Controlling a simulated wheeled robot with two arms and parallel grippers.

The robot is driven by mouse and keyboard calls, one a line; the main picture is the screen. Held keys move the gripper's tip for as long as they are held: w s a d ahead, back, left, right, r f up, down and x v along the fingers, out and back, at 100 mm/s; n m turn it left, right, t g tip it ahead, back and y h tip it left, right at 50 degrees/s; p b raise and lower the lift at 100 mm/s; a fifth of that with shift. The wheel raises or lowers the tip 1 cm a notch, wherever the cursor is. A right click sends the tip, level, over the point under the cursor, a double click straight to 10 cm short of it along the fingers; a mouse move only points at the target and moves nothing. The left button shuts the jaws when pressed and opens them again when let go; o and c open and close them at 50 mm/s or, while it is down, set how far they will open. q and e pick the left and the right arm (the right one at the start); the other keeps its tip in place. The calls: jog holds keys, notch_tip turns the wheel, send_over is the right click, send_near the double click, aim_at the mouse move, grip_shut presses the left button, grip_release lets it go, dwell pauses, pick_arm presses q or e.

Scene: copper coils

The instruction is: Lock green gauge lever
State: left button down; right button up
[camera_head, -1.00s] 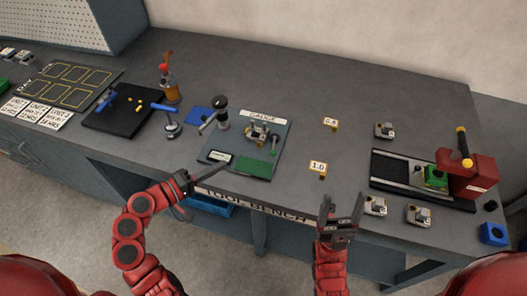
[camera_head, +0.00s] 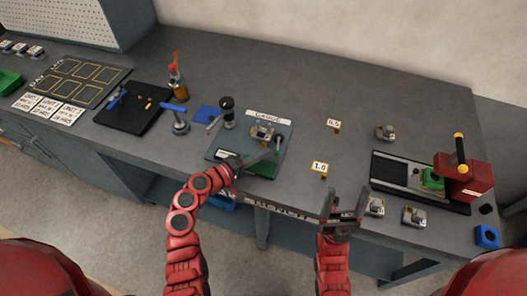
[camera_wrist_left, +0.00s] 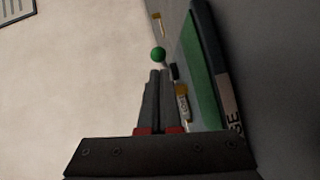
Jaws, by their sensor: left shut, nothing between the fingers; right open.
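The gauge plate (camera_head: 219,148) lies on the bench and carries a metal gauge block (camera_head: 262,132) and a green pad (camera_head: 264,169). The gauge lever stands at the plate's right side; its green ball knob (camera_wrist_left: 158,54) shows in the left wrist view just beyond my left fingertips. My left gripper (camera_head: 273,153) is shut and empty, reaching across the plate from the front left with its tips close to the lever. Whether they touch it I cannot tell. It also shows in the left wrist view (camera_wrist_left: 160,76). My right gripper (camera_head: 345,198) is open and empty at the bench's front edge.
A red press (camera_head: 465,176) sits further right. A small tag (camera_wrist_left: 183,103) shows beside the left fingers.

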pick_arm(q)
jog(key=shift+d, duration=0.3)
jog(key=shift+f, duration=0.1)
jog(key=shift+s, duration=0.1)
